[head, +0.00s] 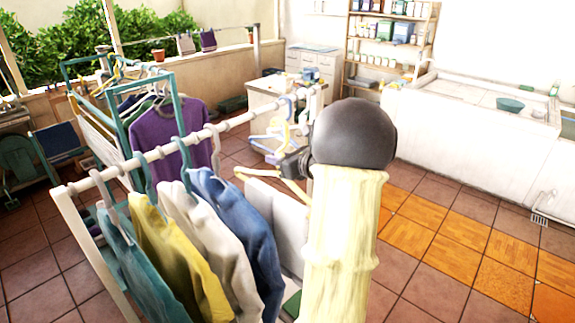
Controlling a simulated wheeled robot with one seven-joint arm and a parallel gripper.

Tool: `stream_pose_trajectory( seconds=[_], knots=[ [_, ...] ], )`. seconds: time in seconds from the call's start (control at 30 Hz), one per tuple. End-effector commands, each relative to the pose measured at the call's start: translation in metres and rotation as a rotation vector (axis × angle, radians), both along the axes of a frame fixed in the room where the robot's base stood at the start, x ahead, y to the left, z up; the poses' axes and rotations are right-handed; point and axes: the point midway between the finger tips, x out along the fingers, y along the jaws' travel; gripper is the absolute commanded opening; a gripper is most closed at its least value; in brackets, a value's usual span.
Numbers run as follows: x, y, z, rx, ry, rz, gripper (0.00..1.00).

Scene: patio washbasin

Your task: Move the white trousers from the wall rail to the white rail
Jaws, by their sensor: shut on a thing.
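The white rail (234,124) runs from lower left to upper right, with a teal, a yellow, a white and a blue garment hung on its near part. My gripper (299,163) is beside the rail, right of the blue garment, mostly hidden behind my arm's dark round joint. It is shut on a yellow hanger (254,176). The white trousers (279,215) hang from this hanger, their right part hidden by my arm. I cannot tell whether the hook touches the rail. The wall rail (228,29) is at the back, with small cloths on it.
Empty hangers (277,131) hang at the rail's far end. A purple top (172,136) hangs on a teal rack behind. A white counter (280,92), a shelf (389,38) and a basin block (465,130) stand farther back. The tiled floor (455,225) at right is clear.

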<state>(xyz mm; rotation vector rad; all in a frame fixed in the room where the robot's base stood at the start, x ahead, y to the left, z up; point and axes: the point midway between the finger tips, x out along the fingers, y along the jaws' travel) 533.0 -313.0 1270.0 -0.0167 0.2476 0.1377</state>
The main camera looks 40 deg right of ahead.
Motion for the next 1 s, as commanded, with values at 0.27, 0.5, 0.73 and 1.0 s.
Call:
stream_pose_trajectory(
  seconds=[0.27,0.5,0.73,1.0],
  knots=[
    [0.039,0.006,0.000,-0.001,-0.004,0.003,0.00],
    [0.072,0.011,-0.001,-0.001,-0.004,0.005,0.00],
    [0.102,0.015,-0.001,-0.002,-0.004,0.003,0.00],
    [0.118,0.017,-0.001,0.000,-0.004,0.001,0.00]
  ],
)
